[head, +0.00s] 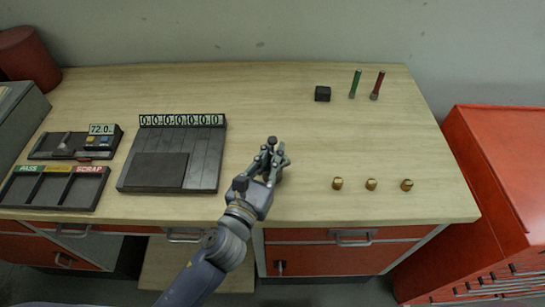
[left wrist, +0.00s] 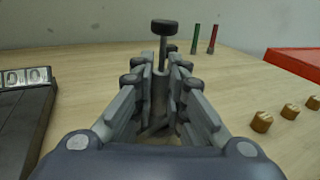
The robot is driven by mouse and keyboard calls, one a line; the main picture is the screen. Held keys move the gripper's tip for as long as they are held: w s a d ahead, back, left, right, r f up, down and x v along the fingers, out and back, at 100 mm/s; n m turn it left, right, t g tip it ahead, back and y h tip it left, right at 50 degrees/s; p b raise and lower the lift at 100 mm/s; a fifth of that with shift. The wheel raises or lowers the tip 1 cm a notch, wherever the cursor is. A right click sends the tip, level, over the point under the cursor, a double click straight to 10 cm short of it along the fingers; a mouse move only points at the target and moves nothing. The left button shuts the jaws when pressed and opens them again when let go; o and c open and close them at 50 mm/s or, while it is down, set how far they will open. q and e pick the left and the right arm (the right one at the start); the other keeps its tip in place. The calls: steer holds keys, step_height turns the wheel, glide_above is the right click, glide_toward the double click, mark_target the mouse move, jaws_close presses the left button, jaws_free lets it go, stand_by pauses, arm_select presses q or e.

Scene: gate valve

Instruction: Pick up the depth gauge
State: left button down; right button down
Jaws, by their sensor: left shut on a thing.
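My left gripper (head: 275,158) is over the front middle of the table. In the left wrist view my left gripper (left wrist: 160,98) has its fingers closed around an upright grey body with a thin rod and a dark round knob on top. I take this to be the depth gauge (left wrist: 164,27); its knob also shows in the head view (head: 272,141). The fingers hide much of the gauge's lower part. I cannot tell whether its foot touches the table. My right gripper is not in view.
The wooden table (head: 270,90) is clear behind the gripper. Left stand a counter board (head: 205,150), a sorting tray (head: 50,205) and a display unit (head: 103,129). Right are brass pieces (head: 371,184), a black block (head: 322,94), a green pin (head: 355,84) and a red pin (head: 377,85).

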arm_select(q)
steer(key=shift+r+p, duration=0.8)
steer(key=shift+r, duration=0.05)
step_height(320, 180, up, 2)
steer(key=p, duration=0.2)
steer(key=shift+r+p, duration=0.25)
steer(key=shift+p, duration=0.1)
steer(key=s+b, duration=0.4)
steer(key=s, duration=1.2)
steer(key=shift+r, duration=0.45)
steer(key=shift+w, duration=0.1)
steer(key=p, duration=0.6)
glide_toward(270, 144)
steer(key=shift+w+d, duration=2.2)
steer(key=shift+w, duration=0.2)
steer(key=shift+w+p, duration=0.95)
steer(key=shift+w, duration=1.75)
